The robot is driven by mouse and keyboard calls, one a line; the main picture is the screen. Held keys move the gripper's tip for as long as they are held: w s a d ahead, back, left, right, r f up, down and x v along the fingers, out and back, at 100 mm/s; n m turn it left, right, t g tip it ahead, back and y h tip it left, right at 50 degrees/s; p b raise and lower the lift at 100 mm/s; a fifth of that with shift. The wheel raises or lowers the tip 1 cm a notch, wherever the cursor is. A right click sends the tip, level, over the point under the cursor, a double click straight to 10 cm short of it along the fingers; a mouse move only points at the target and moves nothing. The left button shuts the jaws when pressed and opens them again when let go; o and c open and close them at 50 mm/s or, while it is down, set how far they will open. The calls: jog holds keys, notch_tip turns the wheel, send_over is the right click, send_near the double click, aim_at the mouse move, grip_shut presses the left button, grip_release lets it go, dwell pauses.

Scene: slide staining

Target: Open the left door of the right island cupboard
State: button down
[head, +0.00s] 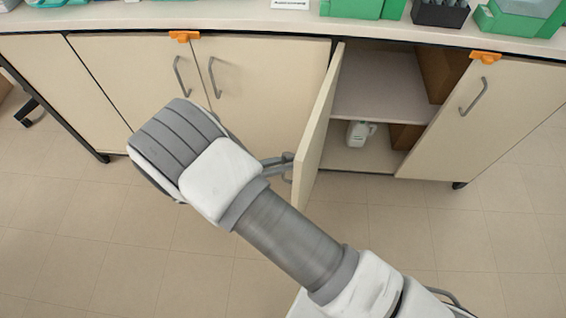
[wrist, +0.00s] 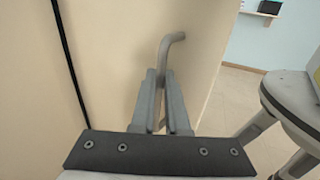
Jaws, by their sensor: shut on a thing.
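The left door (head: 317,128) of the right island cupboard stands swung well open, roughly edge-on in the head view. Its face fills much of the wrist view (wrist: 205,65). The door's grey handle (wrist: 171,45) rises between the fingers in the wrist view. My gripper (wrist: 160,82) is shut on this handle. In the head view my arm hides most of the handle and part of the gripper (head: 285,160). The right door (head: 480,115) of the same cupboard is closed, with its own grey handle (head: 473,97).
The open cupboard shows a shelf (head: 375,95), a white bottle (head: 358,133) and brown boxes (head: 440,70). The left cupboard's doors (head: 265,75) are closed. Orange clips (head: 184,36) sit at the counter's edge. Green racks (head: 355,8) stand on the counter (head: 240,18). Floor in front is clear.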

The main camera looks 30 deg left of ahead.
jog(key=shift+w+a+g, duration=0.1)
jog(key=shift+a+g, duration=0.2)
jog(key=shift+a, duration=0.15)
jog(key=shift+r, duration=0.1)
jog(key=c, duration=1.2)
grip_release()
